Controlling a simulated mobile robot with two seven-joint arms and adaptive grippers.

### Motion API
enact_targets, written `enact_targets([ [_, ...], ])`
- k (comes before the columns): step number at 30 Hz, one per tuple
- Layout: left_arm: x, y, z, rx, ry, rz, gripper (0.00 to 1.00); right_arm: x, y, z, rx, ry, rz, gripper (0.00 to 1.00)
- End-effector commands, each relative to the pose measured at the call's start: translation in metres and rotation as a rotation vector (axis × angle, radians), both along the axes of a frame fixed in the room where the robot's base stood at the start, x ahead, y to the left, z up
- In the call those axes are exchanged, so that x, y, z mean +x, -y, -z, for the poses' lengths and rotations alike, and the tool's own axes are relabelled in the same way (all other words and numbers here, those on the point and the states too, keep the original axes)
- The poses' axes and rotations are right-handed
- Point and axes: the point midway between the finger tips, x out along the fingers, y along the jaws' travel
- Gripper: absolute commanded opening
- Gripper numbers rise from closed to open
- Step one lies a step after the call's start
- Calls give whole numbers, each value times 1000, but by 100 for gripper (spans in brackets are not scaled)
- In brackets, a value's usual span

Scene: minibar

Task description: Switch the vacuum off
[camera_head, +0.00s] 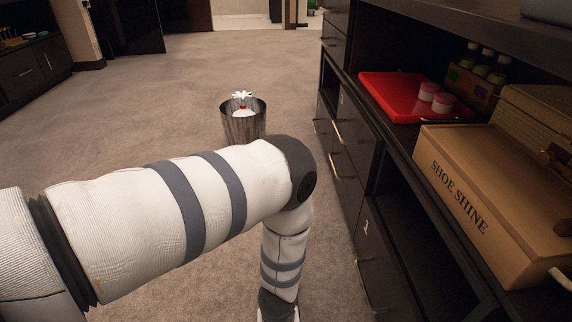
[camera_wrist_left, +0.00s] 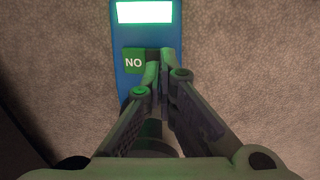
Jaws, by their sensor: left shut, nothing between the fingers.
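In the left wrist view the vacuum is a blue body (camera_wrist_left: 122,82) with a bright white lit panel (camera_wrist_left: 146,12) at the top of the picture. Below the panel is a green switch (camera_wrist_left: 134,61) with white letters that read "NO" from here. My left gripper (camera_wrist_left: 160,63) is shut and empty. Its fingertips overlap the right part of the switch area and hide it; I cannot tell whether they touch it. Green light tints the fingers. In the head view only my left arm shows; its gripper and the vacuum are not visible there. My right gripper is in neither view.
Dark cabinets with drawers (camera_head: 344,155) line the right side. Their shelf holds a red tray (camera_head: 385,95) and a "SHOE SHINE" box (camera_head: 475,200). A metal bin (camera_head: 242,127) stands on the carpet beyond my arm. The carpet (camera_head: 170,95) is largely clear behind it.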

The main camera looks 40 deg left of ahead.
Motion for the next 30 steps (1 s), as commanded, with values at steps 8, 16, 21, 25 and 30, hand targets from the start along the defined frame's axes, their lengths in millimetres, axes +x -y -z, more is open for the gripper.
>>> enact_targets([
  [8, 0, 0, 5, 0, 0, 0, 0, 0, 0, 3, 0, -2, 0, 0],
  [16, 0, 0, 9, 0, 0, 0, 0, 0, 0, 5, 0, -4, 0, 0],
  [21, 0, 0, 12, 0, 0, 0, 0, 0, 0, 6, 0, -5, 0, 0],
  [25, 0, 0, 13, 0, 0, 0, 0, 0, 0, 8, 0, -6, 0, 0],
  [30, 0, 0, 16, 0, 0, 0, 0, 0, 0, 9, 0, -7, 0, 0],
])
